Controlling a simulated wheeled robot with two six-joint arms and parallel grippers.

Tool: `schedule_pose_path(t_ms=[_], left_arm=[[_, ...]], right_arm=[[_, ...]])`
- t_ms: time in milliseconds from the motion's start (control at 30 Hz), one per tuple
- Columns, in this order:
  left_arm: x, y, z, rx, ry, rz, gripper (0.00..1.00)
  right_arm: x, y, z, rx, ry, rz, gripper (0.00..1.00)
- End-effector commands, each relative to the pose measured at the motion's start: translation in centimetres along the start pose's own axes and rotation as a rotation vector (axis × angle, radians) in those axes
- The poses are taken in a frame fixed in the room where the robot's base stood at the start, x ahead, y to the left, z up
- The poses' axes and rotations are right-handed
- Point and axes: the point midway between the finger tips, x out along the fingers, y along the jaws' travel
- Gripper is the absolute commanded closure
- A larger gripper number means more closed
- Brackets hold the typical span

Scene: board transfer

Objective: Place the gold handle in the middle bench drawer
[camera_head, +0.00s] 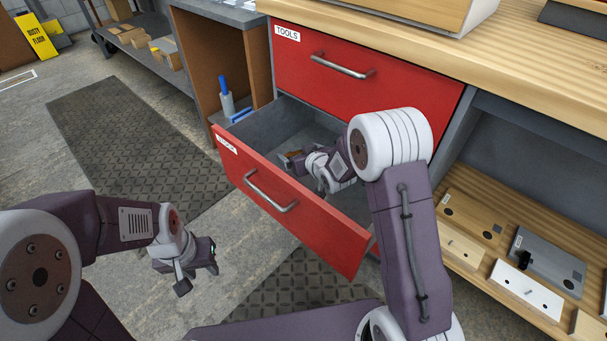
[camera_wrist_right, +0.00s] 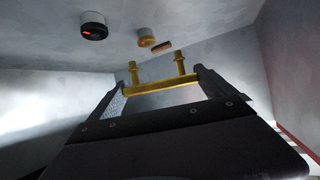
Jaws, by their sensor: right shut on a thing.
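The gold handle (camera_wrist_right: 162,86) is a bar with two posts, held between the fingertips of my right gripper (camera_wrist_right: 160,90) in the right wrist view. The middle bench drawer (camera_head: 270,193) is red-fronted and pulled open in the head view. My right gripper (camera_head: 296,160) reaches down inside this drawer, and there the handle is mostly hidden by the wrist. My left gripper (camera_head: 184,270) hangs empty over the floor, left of the drawer front. Its finger gap is not clear.
A dark round part (camera_wrist_right: 94,26) and a small gold-coloured part (camera_wrist_right: 147,37) show inside the drawer. The red TOOLS drawer (camera_head: 365,75) above is shut. An open shelf with boards (camera_head: 537,262) is at the right.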

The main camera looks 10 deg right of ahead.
Motion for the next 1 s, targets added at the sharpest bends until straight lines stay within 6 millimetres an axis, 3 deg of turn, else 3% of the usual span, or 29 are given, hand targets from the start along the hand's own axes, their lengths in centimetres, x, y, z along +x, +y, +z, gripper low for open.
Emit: schedule_pose_path(t_ms=[167, 333, 700, 733, 1000], left_arm=[[0.8, 0.0, 0.1, 0.000, 0.000, 0.000, 0.61], [3.1, -0.1, 0.3, 0.000, 0.000, 0.000, 0.61], [3.1, -0.1, 0.3, 0.000, 0.000, 0.000, 0.61], [3.1, -0.1, 0.3, 0.000, 0.000, 0.000, 0.61], [2.8, -0.1, 0.3, 0.000, 0.000, 0.000, 0.61]], right_arm=[[0.6, 0.0, 0.9, 0.000, 0.002, 0.000, 0.53], [2.1, 0.0, 3.8, 0.001, 0.000, 0.000, 0.53], [2.2, 0.0, 4.0, 0.001, 0.002, 0.000, 0.53], [2.2, 0.0, 4.0, 0.001, 0.002, 0.000, 0.03], [2.0, 0.0, 3.6, 0.000, 0.003, 0.000, 0.00]])
